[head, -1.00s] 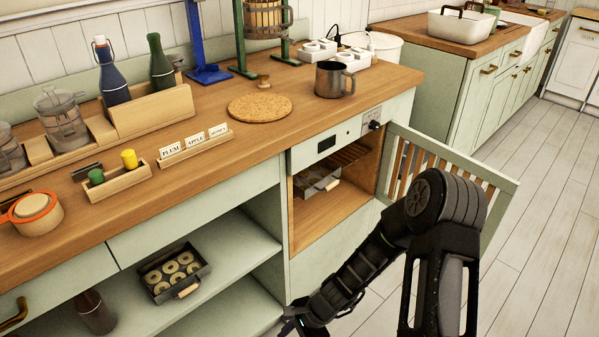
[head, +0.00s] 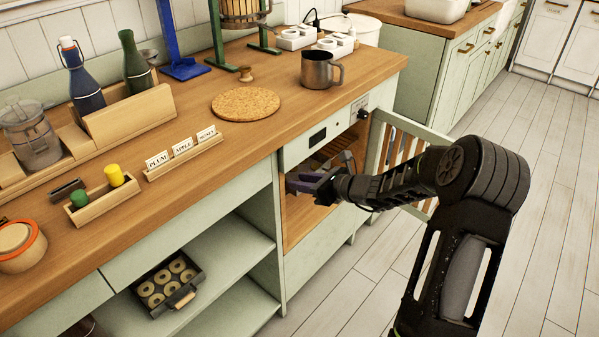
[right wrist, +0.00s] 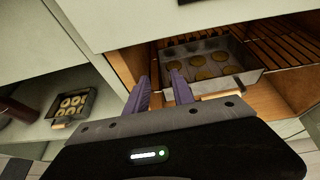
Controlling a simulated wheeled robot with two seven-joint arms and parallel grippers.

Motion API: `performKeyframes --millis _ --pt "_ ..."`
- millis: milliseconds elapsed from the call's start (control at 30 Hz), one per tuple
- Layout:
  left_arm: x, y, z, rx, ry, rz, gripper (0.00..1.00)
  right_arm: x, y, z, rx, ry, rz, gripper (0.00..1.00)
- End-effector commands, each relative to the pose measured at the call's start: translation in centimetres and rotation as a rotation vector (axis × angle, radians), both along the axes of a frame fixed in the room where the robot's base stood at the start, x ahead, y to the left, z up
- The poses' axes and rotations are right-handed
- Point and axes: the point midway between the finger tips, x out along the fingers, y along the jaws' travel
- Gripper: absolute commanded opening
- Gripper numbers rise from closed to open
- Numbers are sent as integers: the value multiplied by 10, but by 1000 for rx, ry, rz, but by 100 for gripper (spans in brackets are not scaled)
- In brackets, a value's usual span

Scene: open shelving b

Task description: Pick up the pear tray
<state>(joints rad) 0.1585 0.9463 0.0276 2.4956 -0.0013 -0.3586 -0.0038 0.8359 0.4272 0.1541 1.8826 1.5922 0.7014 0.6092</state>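A grey metal tray (right wrist: 250,76) holding several flat brownish-yellow slices sits inside the open compartment, on or by a wire rack. In the head view it is mostly hidden behind my right gripper. A second dark tray (head: 141,302) holds pale rings and has a wooden handle; it lies on the lower shelf and also shows in the right wrist view (right wrist: 88,108). I cannot tell from labels which is the pear tray. My right gripper (head: 308,176) is at the compartment's mouth. Its purple fingers (right wrist: 160,84) are apart and empty, just short of the slice tray. My left gripper is out of view.
The slatted compartment door (head: 385,150) stands open to the right, close to my right arm. The wooden counter (head: 225,150) above carries a metal mug (head: 318,70), a cork mat (head: 245,103) and label cards (head: 183,147). The floor (head: 555,180) at right is clear.

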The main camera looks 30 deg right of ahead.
Motion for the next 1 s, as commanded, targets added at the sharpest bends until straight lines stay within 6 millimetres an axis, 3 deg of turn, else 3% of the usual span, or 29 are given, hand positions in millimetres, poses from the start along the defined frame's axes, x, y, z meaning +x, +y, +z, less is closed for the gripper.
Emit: performKeyframes --millis 133,467,800,1000 --pt "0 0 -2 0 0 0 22 11 4 -6 -1 2 0 29" --pt "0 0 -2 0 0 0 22 13 5 -8 0 2 1 29" --pt "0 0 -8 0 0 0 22 50 19 -27 0 1 2 29" --pt "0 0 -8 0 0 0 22 56 20 -28 -2 2 0 29"
